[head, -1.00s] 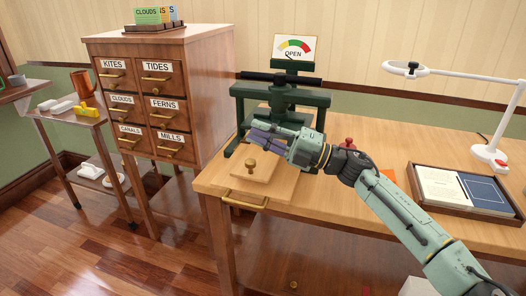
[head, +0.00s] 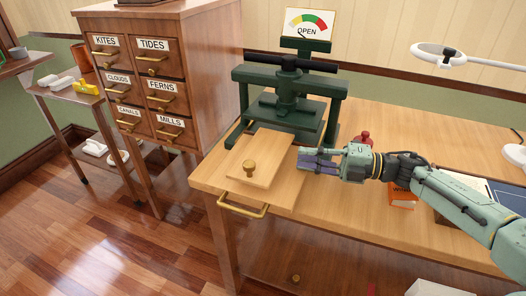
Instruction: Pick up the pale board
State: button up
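The pale board (head: 262,153) lies flat on the desk, in front of the green press, with a round brass knob (head: 249,166) standing on it near its front end. My gripper (head: 300,160) is to the right of the board, its purple fingers pointing left. It is apart from the knob, and nothing shows held in it. The gap between the fingers is too small to judge.
A brass handle (head: 240,206) juts from the desk's front edge. A red knob-like item (head: 364,137) and an orange book (head: 401,197) are near my arm. A labelled drawer cabinet (head: 150,75) stands left.

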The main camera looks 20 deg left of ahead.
aim_at(289, 168)
jog(key=a+p, duration=0.1)
jog(key=a, duration=0.1)
jog(key=s+a, duration=0.1)
jog(key=a, duration=0.1)
jog(key=shift+r+p, duration=0.1)
jog(key=shift+p, duration=0.25)
jog(key=shift+a, duration=0.25)
grip_shut()
